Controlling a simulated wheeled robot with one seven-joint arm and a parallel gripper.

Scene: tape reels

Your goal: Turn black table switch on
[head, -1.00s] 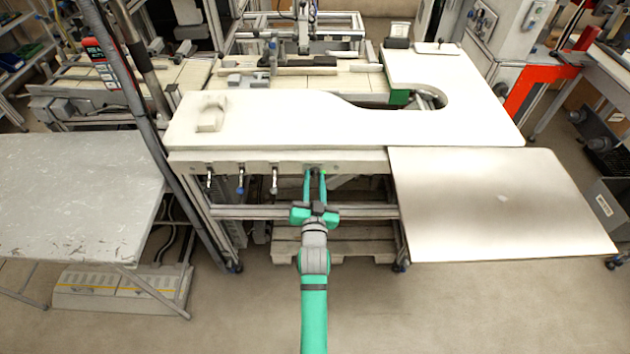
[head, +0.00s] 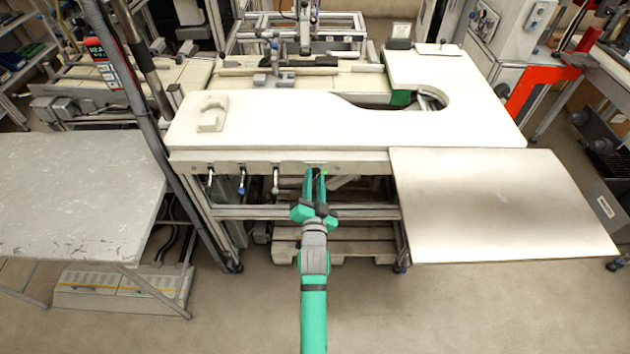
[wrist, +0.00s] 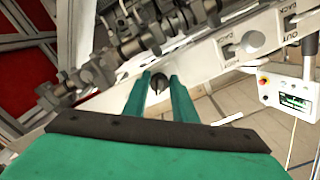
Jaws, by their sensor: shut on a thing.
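The black table switch shows in the wrist view as a dark knob (wrist: 157,83) on the white front rail of the table. My gripper (head: 315,172) reaches up to this rail in the head view, to the right of the other switches. In the wrist view my green fingers (wrist: 160,82) stand on either side of the dark knob and are shut on it. The fingers cover most of the switch in the head view, so its on or off position cannot be told.
Three other levers hang from the rail: a left one (head: 210,180), a blue-tipped one (head: 242,183) and a third (head: 276,182). The white tabletop (head: 270,125) lies above. A side panel (head: 500,200) juts out at right. The floor in front is clear.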

